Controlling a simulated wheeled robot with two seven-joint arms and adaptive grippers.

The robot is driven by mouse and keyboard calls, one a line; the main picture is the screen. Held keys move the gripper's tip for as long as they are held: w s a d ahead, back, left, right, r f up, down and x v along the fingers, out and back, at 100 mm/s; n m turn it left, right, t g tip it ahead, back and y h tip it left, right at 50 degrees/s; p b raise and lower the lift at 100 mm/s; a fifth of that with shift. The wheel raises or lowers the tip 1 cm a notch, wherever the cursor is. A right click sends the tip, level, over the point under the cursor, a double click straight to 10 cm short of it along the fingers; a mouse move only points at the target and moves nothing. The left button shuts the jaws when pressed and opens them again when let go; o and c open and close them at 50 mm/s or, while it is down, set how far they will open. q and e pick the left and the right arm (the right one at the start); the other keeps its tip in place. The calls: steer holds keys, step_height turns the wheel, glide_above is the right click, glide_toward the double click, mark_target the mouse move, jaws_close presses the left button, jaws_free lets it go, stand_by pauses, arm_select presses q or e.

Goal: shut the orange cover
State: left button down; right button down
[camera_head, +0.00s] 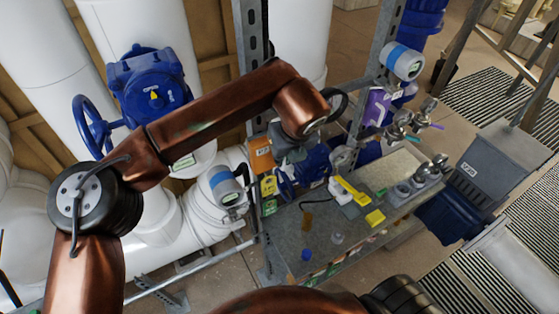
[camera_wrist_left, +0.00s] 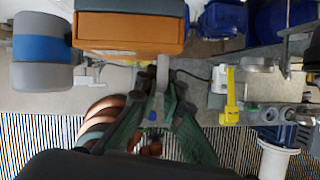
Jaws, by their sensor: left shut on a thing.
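The orange cover (camera_head: 261,153) is a boxy piece on the metal frame, left of my left gripper (camera_head: 288,153) in the head view. In the left wrist view the orange cover (camera_wrist_left: 130,33) fills the upper left, with a grey-blue part along its top. My left gripper's green fingers (camera_wrist_left: 162,90) are closed on a narrow pale grey tab (camera_wrist_left: 163,70) just below the orange cover's right end. I cannot tell how far open the cover stands. The wrist partly hides the gripper in the head view. My right gripper is not in view.
A grey bench (camera_head: 325,225) carries a yellow-handled valve (camera_head: 351,191) and several fittings. A blue-banded gauge (camera_head: 224,187) sits left of the frame. A blue handwheel valve (camera_head: 150,90) and white pipes stand further left. A grey bin (camera_head: 495,165) is at right.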

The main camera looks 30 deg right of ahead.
arm_select(q)
steer(key=shift+w+r, duration=0.15)
stand_by(0.3)
steer(key=c, duration=2.1)
jaws_free()
steer(key=shift+d, duration=0.1)
steer(key=v, duration=1.2)
